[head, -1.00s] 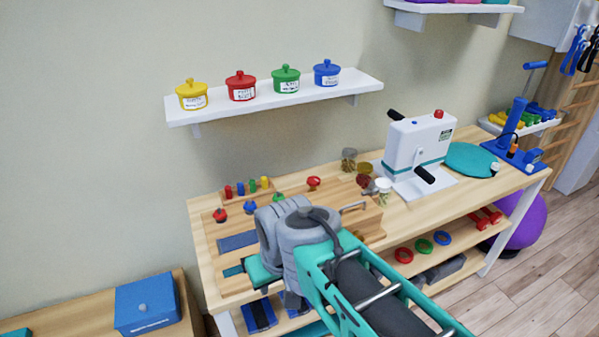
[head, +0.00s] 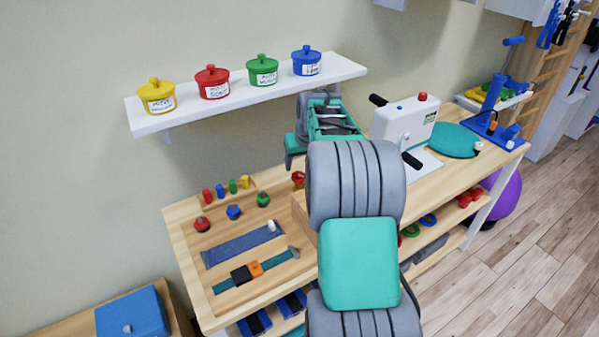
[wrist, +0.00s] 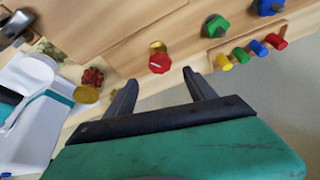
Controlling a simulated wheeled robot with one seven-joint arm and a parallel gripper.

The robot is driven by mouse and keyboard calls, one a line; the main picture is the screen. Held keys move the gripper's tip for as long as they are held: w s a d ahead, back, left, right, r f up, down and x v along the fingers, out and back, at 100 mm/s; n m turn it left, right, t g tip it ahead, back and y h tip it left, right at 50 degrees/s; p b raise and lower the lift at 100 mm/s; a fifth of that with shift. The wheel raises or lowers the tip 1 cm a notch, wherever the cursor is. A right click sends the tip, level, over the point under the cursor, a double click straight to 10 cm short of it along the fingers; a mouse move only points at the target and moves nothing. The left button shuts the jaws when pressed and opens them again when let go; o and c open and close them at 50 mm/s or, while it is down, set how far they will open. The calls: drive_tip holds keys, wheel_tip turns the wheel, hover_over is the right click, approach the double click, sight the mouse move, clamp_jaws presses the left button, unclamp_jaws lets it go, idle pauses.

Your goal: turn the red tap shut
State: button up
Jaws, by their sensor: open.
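A red tap (wrist: 160,63) with a brass part shows in the wrist view, on the wooden bench unit. It also shows in the head view (head: 298,179), partly hidden by my arm. My gripper (wrist: 160,77) is open and empty. In the wrist view its two dark fingers point towards the red tap, which appears between and just beyond their tips; no contact shows. A darker red lobed handle (wrist: 92,76) with brass under it is left of the fingers.
Red (head: 202,224), blue (head: 233,212) and green (head: 263,200) knobs and several coloured pegs are on the bench's left. A white crank machine (head: 403,130) stands right of my arm. A white shelf (head: 150,124) with lidded pots hangs above.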

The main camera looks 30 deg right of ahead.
sight(299, 175)
drive_tip(key=p+x, duration=0.1)
drive_tip(key=x, duration=0.6)
drive_tip(key=shift+w+d+f, duration=0.1)
drive_tip(key=shift+w+f, duration=0.1)
drive_tip(key=c, duration=1.4)
